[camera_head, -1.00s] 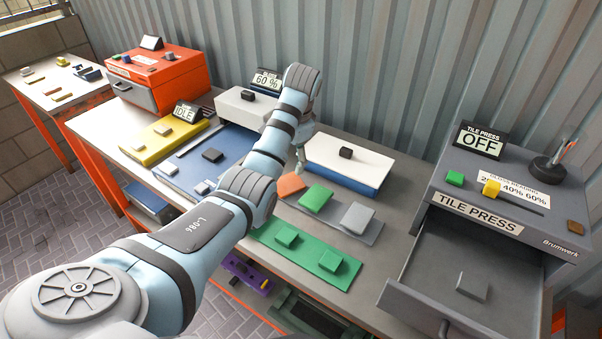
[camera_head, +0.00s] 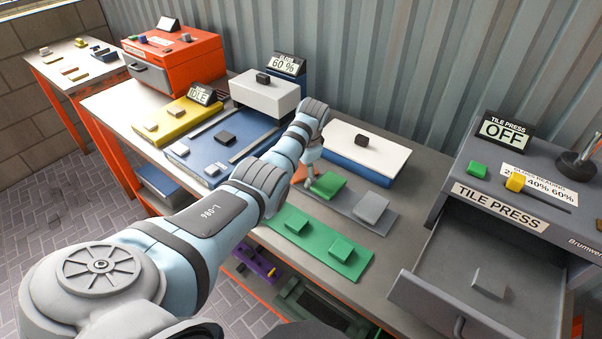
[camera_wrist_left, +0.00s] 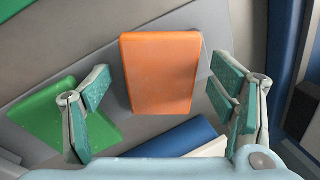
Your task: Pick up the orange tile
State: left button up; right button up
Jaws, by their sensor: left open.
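The orange tile (camera_wrist_left: 161,72) lies flat on a grey strip, between the two spread fingers of my left gripper in the left wrist view. My left gripper (camera_wrist_left: 165,108) is open and empty above it. In the head view the orange tile (camera_head: 298,174) is mostly hidden behind my left arm and gripper (camera_head: 308,182). A green tile (camera_head: 327,186) lies beside it on the same strip. My right gripper is not in view.
A grey tile (camera_head: 371,208) sits further along the strip. A green board (camera_head: 318,246) with two green tiles lies in front. A white-topped blue block (camera_head: 365,150) stands behind. The tile press (camera_head: 500,205) at right has its drawer open, with a grey tile inside.

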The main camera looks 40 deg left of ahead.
pick_arm(q)
jog(key=shift+r, duration=0.1)
jog(key=c, duration=1.4)
jog(key=shift+r, duration=0.1)
